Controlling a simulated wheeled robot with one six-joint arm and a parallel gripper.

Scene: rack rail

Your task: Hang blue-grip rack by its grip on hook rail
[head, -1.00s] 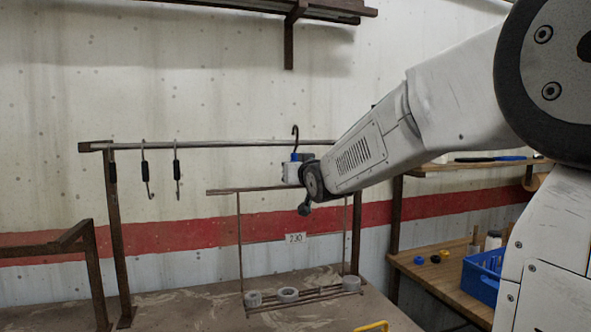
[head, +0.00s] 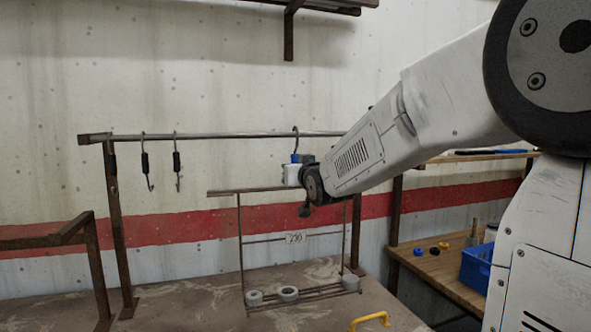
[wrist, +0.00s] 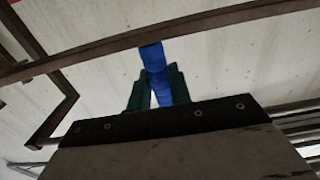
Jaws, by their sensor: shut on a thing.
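The rack (head: 240,235) is a thin brown frame with a blue grip (head: 296,158) on top and a dark hook (head: 296,134) above the grip. My gripper (head: 292,172) is shut on the blue grip, which also shows between the dark green fingers in the wrist view (wrist: 152,60). The rack hangs upright below the hook rail (head: 220,136). Its hook curls slightly above the rail's height. I cannot tell whether the hook touches the rail or is in front of it.
Two dark hooks (head: 145,163) (head: 177,162) hang on the rail's left part. A brown post (head: 118,230) holds up its left end. A yellow handle (head: 370,321) is at the front of the floor surface. A wooden bench with a blue crate (head: 478,265) stands at right.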

